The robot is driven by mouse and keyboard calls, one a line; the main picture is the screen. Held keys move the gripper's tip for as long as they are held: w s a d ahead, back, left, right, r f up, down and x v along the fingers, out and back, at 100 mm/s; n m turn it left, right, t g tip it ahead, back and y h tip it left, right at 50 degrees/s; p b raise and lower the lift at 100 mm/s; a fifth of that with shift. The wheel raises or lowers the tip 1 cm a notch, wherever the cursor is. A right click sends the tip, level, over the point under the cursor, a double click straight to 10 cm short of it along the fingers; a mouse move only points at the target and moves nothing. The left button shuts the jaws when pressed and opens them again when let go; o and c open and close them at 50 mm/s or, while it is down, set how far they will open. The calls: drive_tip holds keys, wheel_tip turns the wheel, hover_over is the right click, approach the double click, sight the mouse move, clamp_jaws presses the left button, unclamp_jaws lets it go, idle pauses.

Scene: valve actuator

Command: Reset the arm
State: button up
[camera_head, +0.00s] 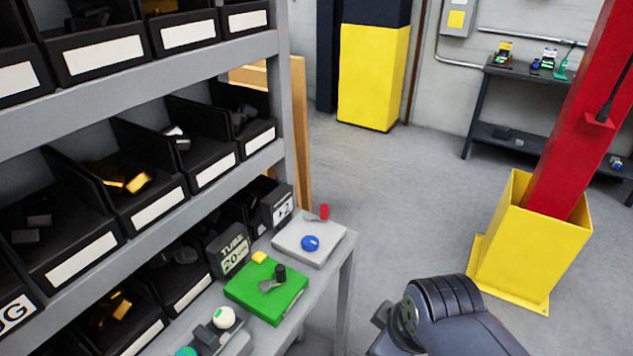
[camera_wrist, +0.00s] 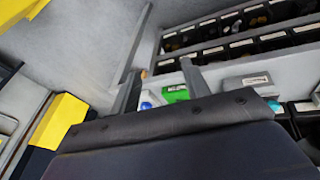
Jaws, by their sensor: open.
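My gripper (camera_wrist: 161,70) shows in the wrist view with its two grey fingers apart and nothing between them. Past the fingers, some way off, are the shelf bench with a green block (camera_wrist: 175,95) and a blue knob (camera_wrist: 146,105). In the head view, a dark link of my arm shows at the bottom right of centre, over the floor and to the right of the bench. My fingertips cannot be made out in that view.
A grey shelf rack (camera_head: 230,65) with black bins fills the left. Its low bench holds a green block (camera_head: 268,292) and a grey plate (camera_head: 300,250) with a blue knob (camera_head: 310,243). A yellow post base (camera_head: 520,250) stands right. Floor (camera_head: 400,190) between is clear.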

drive_tip(key=shift+w+a+r+n+t, duration=0.2)
drive_tip(key=shift+w+r, duration=0.2)
drive_tip(key=shift+w, duration=0.2)
drive_tip(key=shift+w+a+r+n+t, duration=0.1)
drive_tip(key=shift+w+r+n, duration=0.1)
drive_tip(key=shift+w+r, duration=0.3)
drive_tip(key=shift+w+f, duration=0.1)
drive_tip(key=shift+d+p, duration=0.1)
drive_tip(key=shift+p, duration=0.2)
